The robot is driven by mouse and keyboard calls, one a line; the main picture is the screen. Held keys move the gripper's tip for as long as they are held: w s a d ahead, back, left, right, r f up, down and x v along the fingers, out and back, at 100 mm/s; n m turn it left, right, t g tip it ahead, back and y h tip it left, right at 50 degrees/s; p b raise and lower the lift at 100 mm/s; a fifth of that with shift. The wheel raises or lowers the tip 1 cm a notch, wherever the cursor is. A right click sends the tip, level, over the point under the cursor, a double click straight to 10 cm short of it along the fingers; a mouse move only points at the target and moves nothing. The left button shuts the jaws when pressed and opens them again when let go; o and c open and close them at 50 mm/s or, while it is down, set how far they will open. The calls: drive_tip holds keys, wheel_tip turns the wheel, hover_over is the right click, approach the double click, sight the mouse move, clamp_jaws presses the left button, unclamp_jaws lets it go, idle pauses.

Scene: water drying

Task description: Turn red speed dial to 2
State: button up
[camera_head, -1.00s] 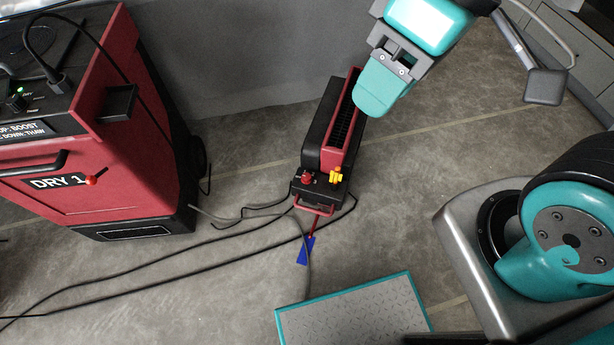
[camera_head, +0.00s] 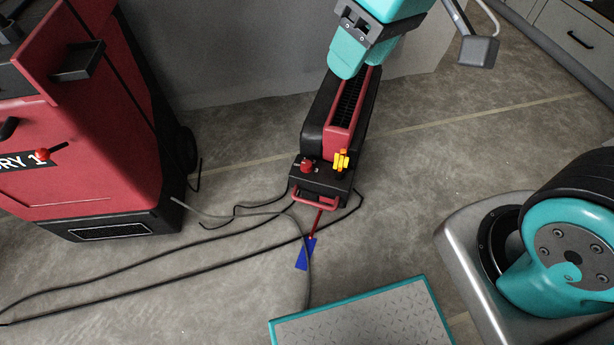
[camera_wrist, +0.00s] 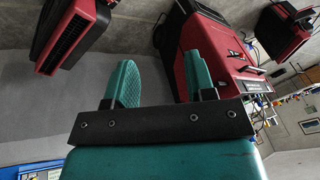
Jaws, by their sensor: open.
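The red speed dial (camera_head: 307,165) sits on the black front panel of a low red and black floor machine (camera_head: 352,110), left of a yellow switch or knob (camera_head: 341,160). The dial's setting is too small to read. My gripper (camera_head: 345,68) hangs over the back end of this machine, apart from the dial. In the wrist view my gripper (camera_wrist: 160,85) has its two teal fingers spread with nothing between them. The dial does not show in the wrist view.
A large red machine marked DRY 1 (camera_head: 95,150) stands at the left. Black cables (camera_head: 150,265) run over the floor. A blue tag (camera_head: 305,254) lies in front of the small machine. The floor (camera_head: 440,150) to its right is clear.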

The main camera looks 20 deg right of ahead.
sight(306, 163)
drive_tip(key=w+f+t+b, duration=0.1)
drive_tip(key=w+f+b, duration=0.6)
drive_tip(key=f+b, duration=0.8)
drive_tip(key=w+f+m+t+h+b, duration=0.1)
drive_tip(key=w+f+b, duration=0.7)
drive_tip(key=f+b, duration=0.7)
drive_tip(key=w+f+m+h+b, duration=0.1)
drive_tip(key=w+f+b, duration=0.7)
drive_tip(key=f+b, duration=0.7)
wheel_tip(306, 163, down, 8)
drive_tip(key=shift+a+f+t+b, duration=0.1)
drive_tip(key=shift+f+t+b, duration=0.05)
drive_tip(key=shift+t+b, duration=0.25)
drive_tip(key=shift+c, duration=0.5)
drive_tip(key=c, duration=0.5)
